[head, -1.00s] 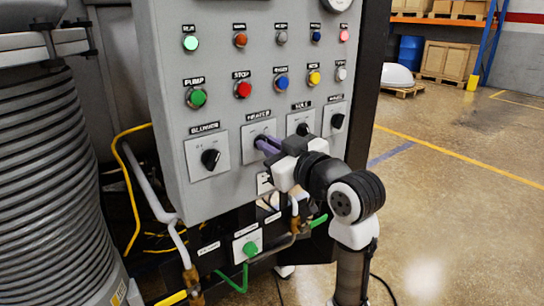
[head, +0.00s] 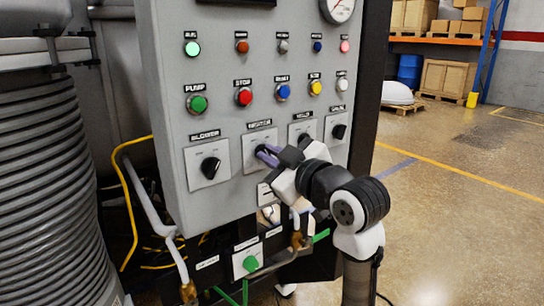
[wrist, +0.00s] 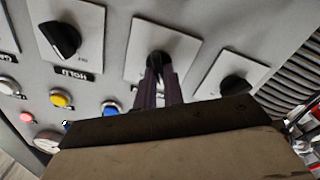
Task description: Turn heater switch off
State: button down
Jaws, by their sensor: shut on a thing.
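The heater switch is a black rotary knob on a light square plate (head: 251,160), under the HEATER label on the grey control panel. In the wrist view the knob (wrist: 159,58) shows between and beyond the fingertips. My gripper (head: 265,153) reaches it from the lower right, and its purple fingers are shut on the knob. The fingers also show in the wrist view (wrist: 158,78). They cover much of the knob, so its exact pointer angle is hard to read.
Similar black knobs sit on both sides: BLOWER (head: 210,167) to the left, the middle-right knob (head: 303,138), and another (head: 339,131) at far right. Coloured push buttons are above, including a red STOP button (head: 244,96). Pipes and a green knob (head: 250,263) are below.

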jog(key=c, duration=1.5)
grip_release()
jog(key=b+v, duration=0.1)
jog(key=v, duration=1.3)
